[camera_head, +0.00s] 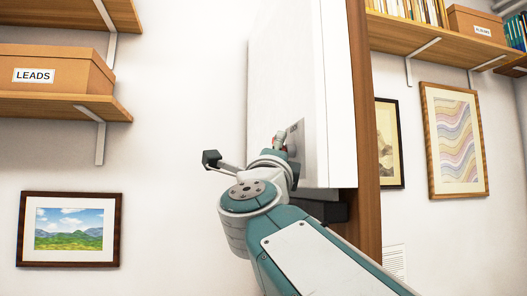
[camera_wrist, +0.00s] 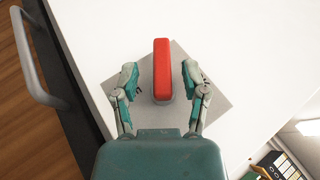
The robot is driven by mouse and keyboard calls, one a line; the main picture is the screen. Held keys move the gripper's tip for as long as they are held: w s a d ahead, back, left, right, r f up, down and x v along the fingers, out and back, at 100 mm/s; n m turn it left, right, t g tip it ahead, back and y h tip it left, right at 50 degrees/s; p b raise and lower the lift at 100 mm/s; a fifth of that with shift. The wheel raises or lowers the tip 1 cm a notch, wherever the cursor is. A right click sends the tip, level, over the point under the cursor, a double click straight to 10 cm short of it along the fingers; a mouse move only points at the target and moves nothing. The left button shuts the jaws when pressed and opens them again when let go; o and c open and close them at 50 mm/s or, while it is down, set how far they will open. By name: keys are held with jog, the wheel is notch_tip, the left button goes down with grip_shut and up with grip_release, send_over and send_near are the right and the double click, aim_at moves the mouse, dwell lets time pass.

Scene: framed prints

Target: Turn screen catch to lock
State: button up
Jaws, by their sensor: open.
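The screen catch (camera_wrist: 162,70) is a red, rounded bar in the wrist view. It sits on a grey square plate (camera_wrist: 208,95) fixed to a white panel (camera_wrist: 245,40). My gripper (camera_wrist: 160,78) is open, with one finger on each side of the red bar and a visible gap to both. The bar points lengthwise between the fingers. In the head view, my arm reaches the lower part of the white panel (camera_head: 290,80), and the grey plate (camera_head: 296,137) shows just past the wrist. My fingers and most of the catch are hidden there.
A grey handle (camera_wrist: 35,60) stands at the left in the wrist view. A wooden post (camera_head: 364,120) runs along the panel's right side. Shelves with a LEADS box (camera_head: 55,70) and framed prints (camera_head: 68,229) are on the walls.

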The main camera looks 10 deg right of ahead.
jog(key=shift+a, duration=0.2)
jog(key=shift+c, duration=1.3)
jog(key=shift+d, duration=0.1)
grip_shut()
jog(key=shift+d, duration=0.1)
